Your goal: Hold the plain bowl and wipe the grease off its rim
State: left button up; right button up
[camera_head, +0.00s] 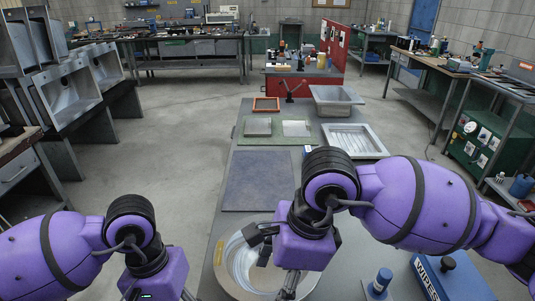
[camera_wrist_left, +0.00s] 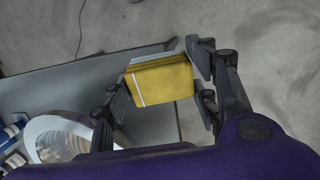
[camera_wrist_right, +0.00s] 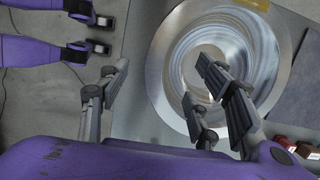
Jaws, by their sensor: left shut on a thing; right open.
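The plain bowl (camera_head: 224,278) is a wide, shiny metal dish with a flat rim on the near end of the bench. It fills much of the right wrist view (camera_wrist_right: 262,85) and shows at lower left in the left wrist view (camera_wrist_left: 42,128). My right gripper (camera_wrist_right: 160,75) is open, its fingers on either side of the bowl's near rim; I cannot tell if they touch it. My left gripper (camera_wrist_left: 158,85) is shut on a folded yellow cloth (camera_wrist_left: 165,82), out to the side of the bowl.
A blue wipes box (camera_head: 450,278) and a blue-capped bottle (camera_head: 381,280) stand right of the bowl. A dark mat (camera_head: 258,180) lies beyond it. Farther back are a drain tray (camera_head: 353,140) and a grey basin (camera_head: 336,97). Floor is open left of the bench.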

aim_at(297, 289)
jog(key=shift+v, duration=2.4)
